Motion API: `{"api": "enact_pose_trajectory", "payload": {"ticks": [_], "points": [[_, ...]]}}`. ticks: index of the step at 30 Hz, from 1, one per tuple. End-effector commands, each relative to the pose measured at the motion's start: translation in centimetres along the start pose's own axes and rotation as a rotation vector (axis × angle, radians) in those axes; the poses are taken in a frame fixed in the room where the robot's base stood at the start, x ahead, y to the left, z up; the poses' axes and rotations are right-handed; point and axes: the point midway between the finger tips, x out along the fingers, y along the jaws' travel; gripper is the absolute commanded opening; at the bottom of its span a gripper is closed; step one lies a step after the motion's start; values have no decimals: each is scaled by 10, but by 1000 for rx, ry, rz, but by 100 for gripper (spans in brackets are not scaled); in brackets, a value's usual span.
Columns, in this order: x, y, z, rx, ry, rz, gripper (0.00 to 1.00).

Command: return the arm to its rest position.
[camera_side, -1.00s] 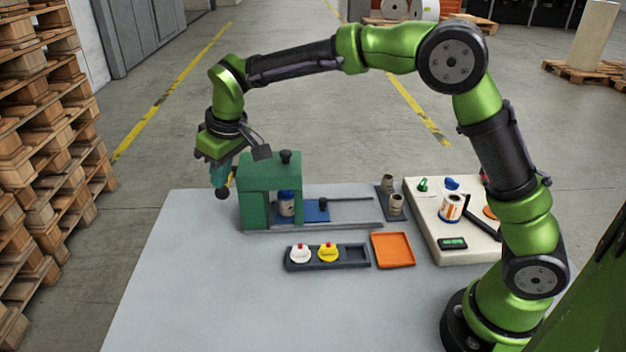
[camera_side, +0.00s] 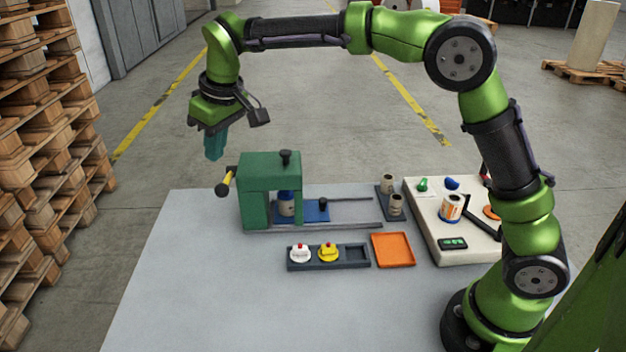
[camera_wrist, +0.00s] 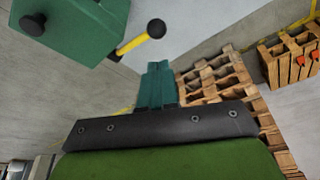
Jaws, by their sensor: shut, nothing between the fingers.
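My gripper (camera_side: 214,146) is shut and empty. It hangs in the air above and to the left of the green press-like machine (camera_side: 256,172), apart from it. In the wrist view the shut teal fingers (camera_wrist: 159,84) show in the lower middle. The machine has a yellow lever with a black ball end (camera_side: 223,186) on its left side, below my gripper; the lever also shows in the wrist view (camera_wrist: 140,38). A white jar with a blue top (camera_side: 286,204) stands inside the machine's frame on a blue slide (camera_side: 317,211).
A dark tray (camera_side: 342,263) holds a white and a yellow piece, each topped red. An orange tray (camera_side: 393,250) lies beside it. Two rolls stand on a dark plate (camera_side: 384,205). A cream panel (camera_side: 429,224) carries a label roll. Pallets (camera_side: 45,130) are stacked at the left.

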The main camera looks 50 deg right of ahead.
Motion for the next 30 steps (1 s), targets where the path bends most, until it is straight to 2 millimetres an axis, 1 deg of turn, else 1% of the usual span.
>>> {"api": "enact_pose_trajectory", "payload": {"ticks": [2,3,5,6,8,11,12,14,15,17,18,20,21,24,27,30], "points": [[0,0,-2,11,8,1,0],[5,-1,1,21,4,-4,0],[14,-2,10,38,-13,-12,0],[15,-2,18,52,-18,-17,0],[10,1,33,84,-17,-28,0],[-7,11,66,161,0,-47,0],[-16,15,81,195,13,-56,0],[-27,21,104,245,31,-67,0],[-34,25,119,280,46,-74,0],[-44,31,143,330,70,-84,0],[-50,34,159,363,87,-90,0],[-57,38,184,412,115,-98,0],[-61,40,200,442,133,-103,0],[-67,44,236,513,185,-114,0],[-70,47,265,566,233,-121,0],[-74,49,283,594,274,-123,0]]}}
